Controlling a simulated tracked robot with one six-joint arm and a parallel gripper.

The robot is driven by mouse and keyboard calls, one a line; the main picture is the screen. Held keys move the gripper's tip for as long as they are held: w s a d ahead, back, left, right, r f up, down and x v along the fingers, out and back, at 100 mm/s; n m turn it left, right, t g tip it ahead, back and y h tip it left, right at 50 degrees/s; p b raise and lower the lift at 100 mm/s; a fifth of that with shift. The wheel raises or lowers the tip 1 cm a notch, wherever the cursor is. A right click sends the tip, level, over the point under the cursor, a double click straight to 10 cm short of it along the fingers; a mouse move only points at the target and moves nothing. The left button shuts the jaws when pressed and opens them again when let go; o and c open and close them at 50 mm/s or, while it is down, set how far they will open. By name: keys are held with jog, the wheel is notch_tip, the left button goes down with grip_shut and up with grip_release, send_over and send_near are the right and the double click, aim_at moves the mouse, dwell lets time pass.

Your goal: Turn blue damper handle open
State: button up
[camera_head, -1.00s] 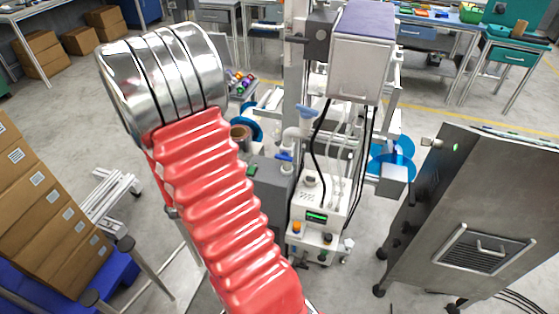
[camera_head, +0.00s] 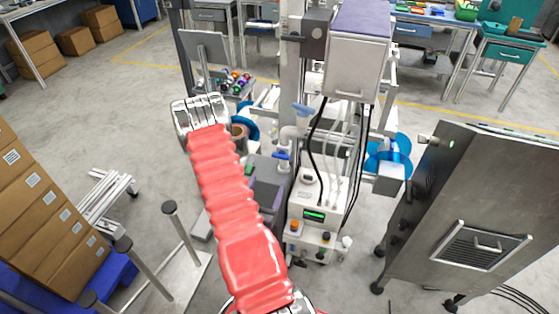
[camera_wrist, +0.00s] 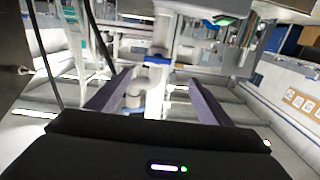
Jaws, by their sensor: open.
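A small blue handle (camera_head: 281,155) sits on the white piping left of the machine's column in the head view. A paler blue handle-like piece (camera_head: 304,109) is higher up on the same piping. I cannot tell for sure which is the damper handle. In the wrist view a blue piece (camera_wrist: 157,60) crosses a white upright pipe, beyond and between my fingertips. My gripper (camera_wrist: 160,85) is open, with a grey-purple finger on each side and nothing clearly held.
The white control box (camera_head: 312,212) with a green display stands right of the piping, with black cables above. A grey metal cabinet (camera_head: 455,215) is at right. Stacked cartons (camera_head: 35,205) and metal posts (camera_head: 182,235) are at left. Blue reels (camera_head: 390,155) stand behind.

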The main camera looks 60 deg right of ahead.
aim_at(280, 158)
jog(key=shift+s, duration=0.25)
jog(key=d, duration=0.4)
jog(key=w+d, duration=0.1)
jog(key=d, duration=0.4)
jog(key=w+d, duration=0.1)
jog(key=d, duration=0.3)
jog(key=shift+w+d, duration=0.1)
jog(key=shift+d, duration=0.2)
jog(key=c, duration=1)
jog(key=shift+c, duration=0.2)
